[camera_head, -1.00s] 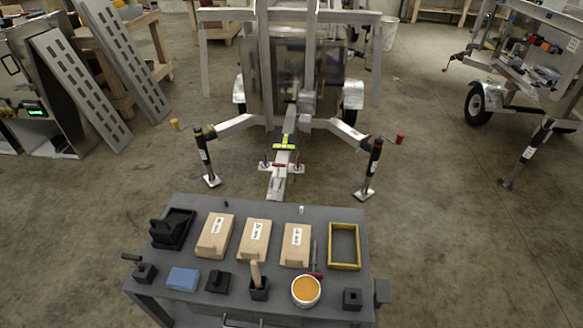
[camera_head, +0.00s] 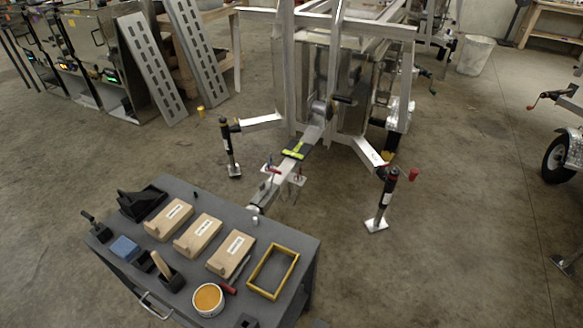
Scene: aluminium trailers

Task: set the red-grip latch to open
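The trailer tongue (camera_head: 314,134) runs from the trailer frame down toward the grey work table. Near its front end a small red grip (camera_head: 273,170) lies across it, which looks like the red-grip latch. Small upright pins on side plates (camera_head: 297,180) stand close by, one with a dark or blue top on the left and one reddish on the right. The latch is too small here to tell whether it is open or closed. A yellow-green level (camera_head: 293,152) lies across the tongue further back. My gripper is not in view.
The table (camera_head: 312,246) with wooden blocks (camera_head: 198,236), a yellow frame (camera_head: 273,271) and an orange-filled tub (camera_head: 208,299) stands before the tongue. Jack legs (camera_head: 383,198) (camera_head: 228,148) flank it; the right one has a red crank knob (camera_head: 414,174).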

